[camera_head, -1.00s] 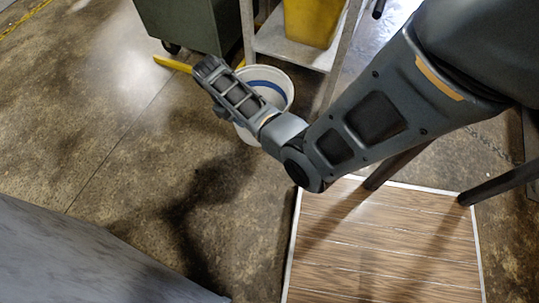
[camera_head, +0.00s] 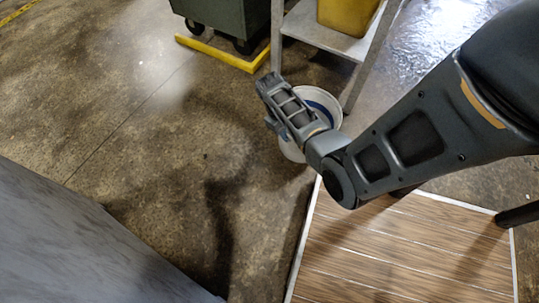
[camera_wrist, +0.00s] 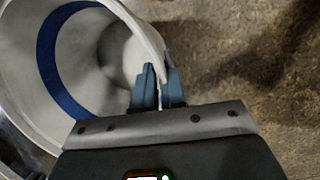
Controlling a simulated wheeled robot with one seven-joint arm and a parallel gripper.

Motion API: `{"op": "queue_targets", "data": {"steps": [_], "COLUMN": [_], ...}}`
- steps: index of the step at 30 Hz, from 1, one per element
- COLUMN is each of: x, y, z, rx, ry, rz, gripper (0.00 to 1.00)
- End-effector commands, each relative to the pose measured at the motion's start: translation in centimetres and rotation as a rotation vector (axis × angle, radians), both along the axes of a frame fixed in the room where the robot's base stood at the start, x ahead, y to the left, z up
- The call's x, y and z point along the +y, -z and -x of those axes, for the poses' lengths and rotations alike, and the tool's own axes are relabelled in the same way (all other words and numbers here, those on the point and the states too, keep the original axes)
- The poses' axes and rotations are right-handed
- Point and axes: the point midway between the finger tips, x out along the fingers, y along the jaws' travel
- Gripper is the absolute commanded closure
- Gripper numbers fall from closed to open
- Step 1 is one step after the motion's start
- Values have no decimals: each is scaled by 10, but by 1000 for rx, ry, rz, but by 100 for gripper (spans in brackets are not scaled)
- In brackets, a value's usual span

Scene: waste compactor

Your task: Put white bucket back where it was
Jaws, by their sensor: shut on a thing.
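The white bucket (camera_head: 327,103) with a blue band inside shows in the head view, partly hidden behind my arm. It is close to the front leg of a metal rack. In the wrist view the bucket (camera_wrist: 110,55) fills the upper left, its open mouth toward the camera. My gripper (camera_wrist: 160,75) is shut on the bucket's rim, one finger on each side of the wall. In the head view the fingertips are hidden by my wrist. I cannot tell whether the bucket touches the floor.
A metal rack (camera_head: 325,37) holds a yellow container (camera_head: 350,14) behind the bucket. A green wheeled bin (camera_head: 225,18) stands behind a yellow floor bar (camera_head: 222,53). A wooden slatted platform (camera_head: 400,250) lies at lower right, a grey surface (camera_head: 90,245) at lower left. The floor between is clear.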

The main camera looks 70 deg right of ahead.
Motion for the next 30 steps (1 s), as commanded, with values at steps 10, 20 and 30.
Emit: {"op": "queue_targets", "data": {"steps": [10,20,30], "x": [44,53,52], "y": [41,58,85], "z": [-46,-55,-55], "rx": [0,0,-1], "ry": [-4,1,0], "rz": [1,0,2], "gripper": [100,100,100]}}
